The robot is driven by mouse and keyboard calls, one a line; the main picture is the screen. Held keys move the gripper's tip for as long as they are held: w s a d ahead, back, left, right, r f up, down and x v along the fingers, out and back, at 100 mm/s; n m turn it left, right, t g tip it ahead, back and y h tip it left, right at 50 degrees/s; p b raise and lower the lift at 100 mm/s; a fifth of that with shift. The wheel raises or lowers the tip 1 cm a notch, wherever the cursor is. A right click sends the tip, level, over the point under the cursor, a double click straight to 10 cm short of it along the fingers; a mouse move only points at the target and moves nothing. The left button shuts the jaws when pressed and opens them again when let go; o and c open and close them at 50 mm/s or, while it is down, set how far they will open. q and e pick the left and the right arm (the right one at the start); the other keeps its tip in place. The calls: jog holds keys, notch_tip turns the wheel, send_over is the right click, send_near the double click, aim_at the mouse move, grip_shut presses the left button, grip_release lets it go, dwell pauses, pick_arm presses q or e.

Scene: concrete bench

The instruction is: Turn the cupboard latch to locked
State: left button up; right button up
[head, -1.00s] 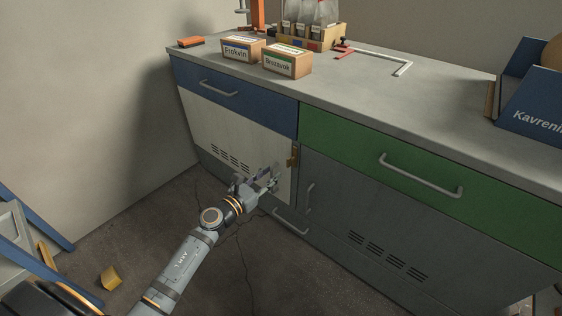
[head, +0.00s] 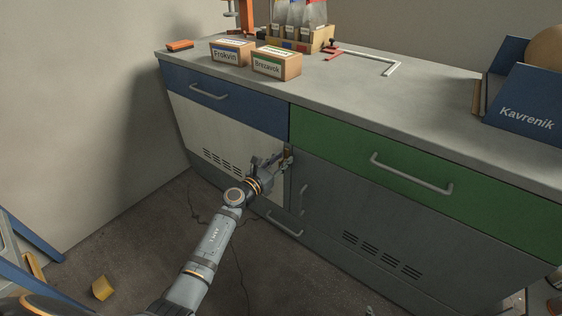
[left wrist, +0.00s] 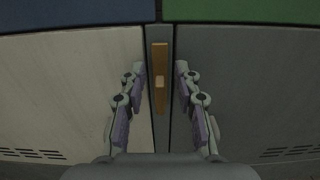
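The cupboard latch (left wrist: 159,66) is a brass-coloured upright bar with a paler block at its middle, on the grey strip between the white door and the dark grey door. In the head view the latch (head: 288,155) shows only partly behind my gripper. The white cupboard door (head: 190,125) is closed. My left gripper (head: 276,162) is at the latch in the head view. In the left wrist view its open fingers (left wrist: 159,88) stand one on each side of the latch, with gaps; I cannot tell the remaining depth. My right gripper is out of view.
A blue drawer (head: 225,95) and a green drawer (head: 380,155) sit above the doors. Boxes, an orange block (head: 180,45) and a clamp lie on the worktop (head: 350,85). A yellow block (head: 102,288) lies on the floor at left.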

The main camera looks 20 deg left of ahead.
pick_arm(q)
grip_shut()
